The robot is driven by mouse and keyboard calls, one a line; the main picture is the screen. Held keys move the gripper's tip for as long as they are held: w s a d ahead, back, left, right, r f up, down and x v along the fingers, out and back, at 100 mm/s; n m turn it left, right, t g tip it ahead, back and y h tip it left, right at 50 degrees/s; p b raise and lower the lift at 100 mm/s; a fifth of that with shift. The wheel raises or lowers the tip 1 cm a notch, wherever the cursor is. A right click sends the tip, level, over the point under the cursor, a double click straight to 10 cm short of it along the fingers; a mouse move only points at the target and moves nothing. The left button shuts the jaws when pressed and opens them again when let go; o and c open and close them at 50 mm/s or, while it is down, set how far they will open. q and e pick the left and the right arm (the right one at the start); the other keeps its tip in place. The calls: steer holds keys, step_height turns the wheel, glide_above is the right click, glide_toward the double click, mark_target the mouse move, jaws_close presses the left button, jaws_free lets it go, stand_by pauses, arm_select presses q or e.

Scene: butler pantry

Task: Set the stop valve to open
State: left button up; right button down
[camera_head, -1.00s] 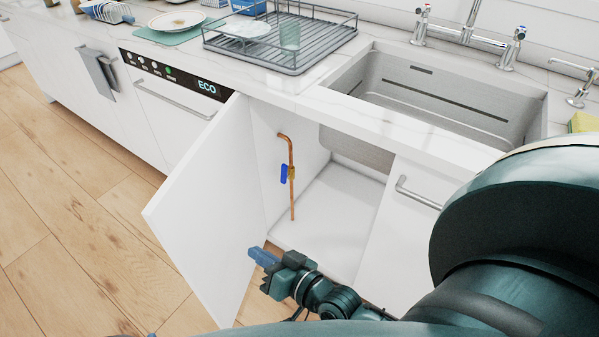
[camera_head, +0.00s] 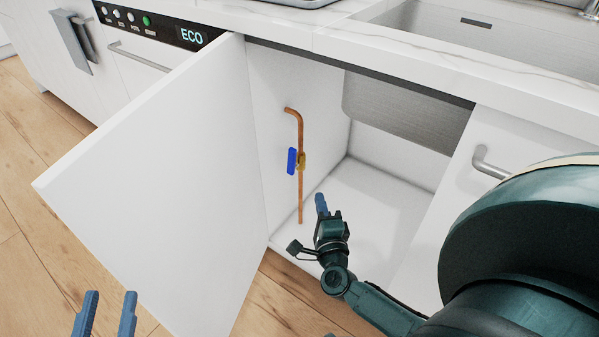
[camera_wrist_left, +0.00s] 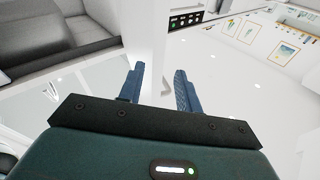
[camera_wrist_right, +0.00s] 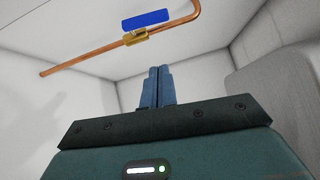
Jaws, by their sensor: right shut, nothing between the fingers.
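The stop valve has a blue lever handle (camera_head: 292,161) and a brass body (camera_head: 301,161) on a vertical copper pipe (camera_head: 300,199) by the left wall inside the open cabinet. The handle looks about in line with the pipe. In the right wrist view the blue handle (camera_wrist_right: 146,20) runs beside the copper pipe (camera_wrist_right: 90,57). My right gripper (camera_head: 320,199) is shut and empty at the cabinet mouth, right of and below the valve, apart from it. Its closed fingers also show in the right wrist view (camera_wrist_right: 157,87). My left gripper (camera_head: 108,312) is open and empty at the lower left, outside the door.
The open white cabinet door (camera_head: 165,185) stands between my left gripper and the cabinet inside. The sink basin (camera_head: 395,110) hangs at the cabinet's back right. The cabinet floor (camera_head: 375,205) is bare. A closed door with a handle (camera_head: 490,165) is at right.

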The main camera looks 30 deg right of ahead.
arm_select(q)
steer(key=b, duration=0.2)
steer(key=shift+d+f+b, duration=0.15)
steer(key=shift+b, duration=0.15)
arm_select(e)
glide_toward(295, 159)
steer(key=w+d, duration=0.2)
steer(key=d, duration=0.3)
arm_select(q)
steer(key=shift+n+h+b, duration=0.3)
steer(key=shift+h, duration=0.1)
steer(key=shift+d, duration=0.1)
arm_select(e)
steer(key=w, duration=0.1)
steer(key=w+a, duration=0.1)
steer(key=w, duration=0.1)
steer(key=shift+w+a+r, duration=0.3)
steer(key=shift+w+r, duration=0.1)
